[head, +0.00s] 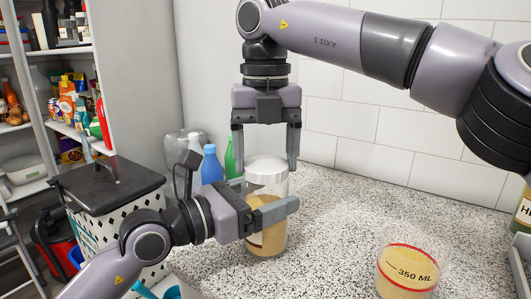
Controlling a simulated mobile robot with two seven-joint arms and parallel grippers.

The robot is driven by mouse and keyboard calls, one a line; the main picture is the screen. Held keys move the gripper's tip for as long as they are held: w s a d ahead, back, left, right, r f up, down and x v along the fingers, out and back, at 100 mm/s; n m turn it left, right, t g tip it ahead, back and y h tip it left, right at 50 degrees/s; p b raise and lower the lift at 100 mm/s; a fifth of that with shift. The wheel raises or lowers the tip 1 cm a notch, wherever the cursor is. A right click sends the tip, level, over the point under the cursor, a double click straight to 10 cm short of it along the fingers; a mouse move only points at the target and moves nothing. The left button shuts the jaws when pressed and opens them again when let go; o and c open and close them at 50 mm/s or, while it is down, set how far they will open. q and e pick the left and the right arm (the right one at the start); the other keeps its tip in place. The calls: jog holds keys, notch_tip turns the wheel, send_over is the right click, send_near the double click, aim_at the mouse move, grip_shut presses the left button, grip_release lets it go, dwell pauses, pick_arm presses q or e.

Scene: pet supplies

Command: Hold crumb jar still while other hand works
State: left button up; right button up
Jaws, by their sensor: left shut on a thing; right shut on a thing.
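The crumb jar (265,238) is a clear upright jar with tan crumbs in it, standing on the speckled counter. Its white lid (266,172) is on top. My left gripper (267,197) comes in from the left and is shut on the jar's body, one finger across its near side. My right gripper (266,160) points down from above and is shut on the white lid, a finger on each side. Part of the jar's body and label is hidden behind my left gripper.
A clear measuring cup (408,271) with a red line and "350 ML" stands at the front right. Blue (212,165) and green (230,158) bottles stand behind my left gripper. A patterned bin with a black lid (107,184) is at the left. The counter between jar and cup is clear.

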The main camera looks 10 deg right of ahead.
jog(key=m, duration=0.7)
jog(key=shift+m, duration=0.4)
jog(key=m, duration=1.7)
jog(key=shift+s, duration=0.2)
jog(key=shift+m, duration=0.8)
jog(key=o, duration=1)
jog(key=shift+w, duration=0.1)
